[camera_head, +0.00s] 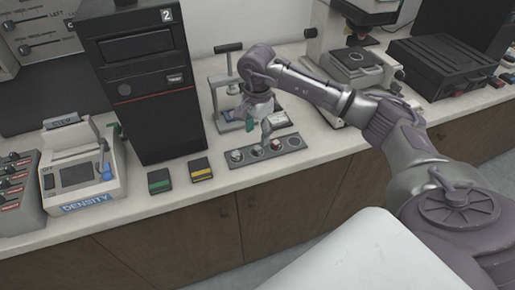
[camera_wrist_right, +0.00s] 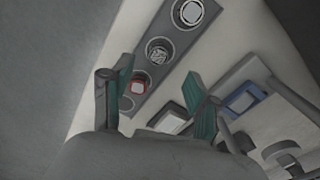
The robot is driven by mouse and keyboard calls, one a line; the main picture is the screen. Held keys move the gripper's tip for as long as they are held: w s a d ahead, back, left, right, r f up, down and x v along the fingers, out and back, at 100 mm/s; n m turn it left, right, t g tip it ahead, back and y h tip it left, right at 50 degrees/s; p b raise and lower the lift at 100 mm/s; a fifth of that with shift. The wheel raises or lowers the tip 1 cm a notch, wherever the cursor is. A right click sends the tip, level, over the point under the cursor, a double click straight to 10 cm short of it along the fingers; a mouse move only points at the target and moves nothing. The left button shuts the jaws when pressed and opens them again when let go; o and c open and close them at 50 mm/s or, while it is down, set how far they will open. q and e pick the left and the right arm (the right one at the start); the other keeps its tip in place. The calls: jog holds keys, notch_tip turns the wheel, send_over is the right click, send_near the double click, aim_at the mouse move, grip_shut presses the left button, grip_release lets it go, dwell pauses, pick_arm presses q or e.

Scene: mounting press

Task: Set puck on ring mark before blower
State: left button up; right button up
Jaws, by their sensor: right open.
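A dark tray (camera_head: 235,163) with a row of round pockets lies near the counter's front edge. In the right wrist view this tray (camera_wrist_right: 172,33) holds a pale puck (camera_wrist_right: 191,12), a grey patterned puck (camera_wrist_right: 158,50) and a red-rimmed puck (camera_wrist_right: 137,87). My right gripper (camera_head: 258,125) hangs over the back of the tray. Its green-padded fingers are apart with nothing held between them; they also show in the wrist view (camera_wrist_right: 160,100). I cannot make out the ring mark or tell which device is the blower. My left gripper is out of view.
A grey frame with a T-handle (camera_head: 229,75) stands behind the tray. A tall black unit (camera_head: 140,90) and the density meter (camera_head: 80,170) stand left. Green (camera_head: 159,181) and yellow (camera_head: 201,169) blocks lie left of the tray. A microscope-like instrument (camera_head: 352,68) stands right.

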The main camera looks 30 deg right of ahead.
aim_at(258, 147)
jog(key=f+p, duration=0.1)
jog(key=f, duration=0.3)
jog(key=shift+s+f+p, duration=0.1)
jog(key=shift+s+p, duration=0.1)
jog(key=shift+p, duration=0.2)
jog(key=shift+f, duration=0.6)
jog(key=c, duration=1)
